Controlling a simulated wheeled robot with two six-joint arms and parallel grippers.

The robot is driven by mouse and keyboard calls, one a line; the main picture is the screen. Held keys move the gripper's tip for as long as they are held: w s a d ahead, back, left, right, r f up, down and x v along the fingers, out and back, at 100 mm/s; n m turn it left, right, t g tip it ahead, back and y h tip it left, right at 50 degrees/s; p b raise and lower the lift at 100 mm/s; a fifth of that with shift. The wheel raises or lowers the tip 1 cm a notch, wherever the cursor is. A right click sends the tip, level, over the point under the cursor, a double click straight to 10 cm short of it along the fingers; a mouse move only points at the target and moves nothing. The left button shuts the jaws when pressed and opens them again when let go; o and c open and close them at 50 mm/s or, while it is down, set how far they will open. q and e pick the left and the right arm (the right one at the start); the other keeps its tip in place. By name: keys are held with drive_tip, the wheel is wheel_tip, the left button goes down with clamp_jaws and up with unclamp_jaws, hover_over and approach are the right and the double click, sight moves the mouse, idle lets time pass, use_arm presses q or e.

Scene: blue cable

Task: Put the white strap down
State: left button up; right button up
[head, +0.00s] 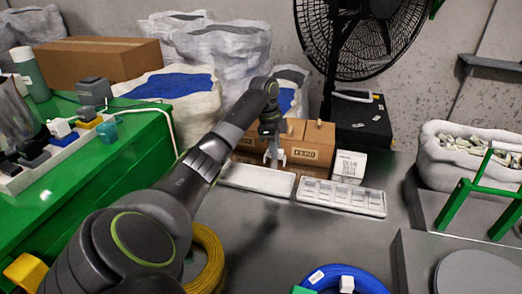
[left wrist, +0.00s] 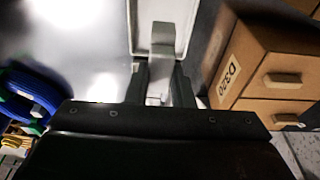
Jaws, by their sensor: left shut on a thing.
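My left gripper (head: 274,160) hangs pointing down at the back of the grey table, over the near-white shallow tray (head: 258,180). It is shut on the white strap. In the left wrist view the strap (left wrist: 162,42) is a short pale band sticking out between the fingers (left wrist: 161,95), with the tray's rim (left wrist: 131,18) behind it. In the head view the strap is too small to tell clearly from the fingertips. I cannot tell whether it touches the tray. My right gripper is not in view.
A compartmented white tray (head: 340,196) stands right of the shallow tray. Brown drawer boxes (head: 310,145) and a white box (head: 349,166) are just behind. A blue cable coil (head: 350,280) and a yellow coil (head: 208,262) lie nearer. The table's middle is clear.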

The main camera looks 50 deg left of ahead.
sight(268, 149)
use_arm(q)
drive_tip(key=x, duration=0.2)
drive_tip(key=a+x, duration=0.1)
drive_tip(key=x, duration=0.5)
drive_tip(key=shift+s+a+f, duration=0.2)
drive_tip(key=shift+s+f, duration=0.2)
drive_tip(key=shift+f, duration=0.05)
drive_tip(key=o, duration=0.9)
drive_tip(key=shift+f, duration=0.1)
drive_tip(key=v, duration=1.2)
drive_tip(key=shift+s, duration=0.1)
